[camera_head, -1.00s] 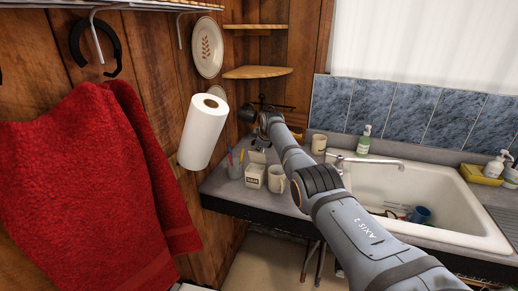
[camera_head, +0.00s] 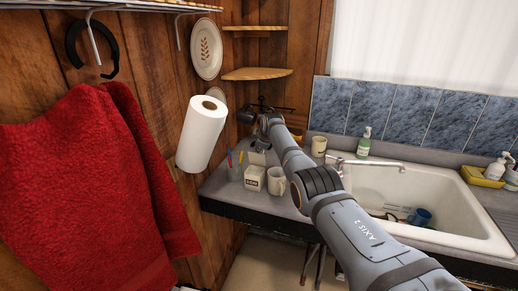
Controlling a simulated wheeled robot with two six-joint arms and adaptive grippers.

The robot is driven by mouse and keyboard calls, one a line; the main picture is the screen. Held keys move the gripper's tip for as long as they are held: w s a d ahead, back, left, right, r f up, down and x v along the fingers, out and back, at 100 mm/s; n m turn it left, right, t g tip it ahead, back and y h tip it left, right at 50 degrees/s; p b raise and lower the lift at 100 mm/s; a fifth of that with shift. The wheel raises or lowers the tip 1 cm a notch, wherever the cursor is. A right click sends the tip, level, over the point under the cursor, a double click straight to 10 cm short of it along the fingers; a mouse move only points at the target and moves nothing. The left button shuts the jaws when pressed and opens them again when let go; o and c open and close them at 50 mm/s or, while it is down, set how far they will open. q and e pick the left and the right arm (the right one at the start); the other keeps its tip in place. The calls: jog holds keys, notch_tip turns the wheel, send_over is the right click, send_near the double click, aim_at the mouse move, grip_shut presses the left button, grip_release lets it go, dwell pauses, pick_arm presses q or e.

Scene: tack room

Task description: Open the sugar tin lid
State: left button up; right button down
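The sugar tin (camera_head: 254,178) is a small white box with a dark label on its front, standing on the counter at the left of the sink. A small greyish piece (camera_head: 257,158) rises just above and behind its top; at this size I cannot tell whether it is the raised lid. My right arm reaches in from the lower right, and its wrist bends down above and behind the tin. My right gripper (camera_head: 260,143) is small and dark there, close to the tin's top; its fingers are too unclear to show open or shut. My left gripper is out of view.
A white mug (camera_head: 276,181) stands right beside the tin, and a cup of pens (camera_head: 235,170) is at its left. A paper towel roll (camera_head: 203,134) hangs on the wall. Another mug (camera_head: 319,147), a green soap bottle (camera_head: 364,143) and the sink (camera_head: 460,225) lie to the right.

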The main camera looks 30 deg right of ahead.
jog(key=shift+f, duration=0.1)
dwell(0.5)
jog(key=c, duration=1.8)
grip_release()
jog(key=v, duration=1.2)
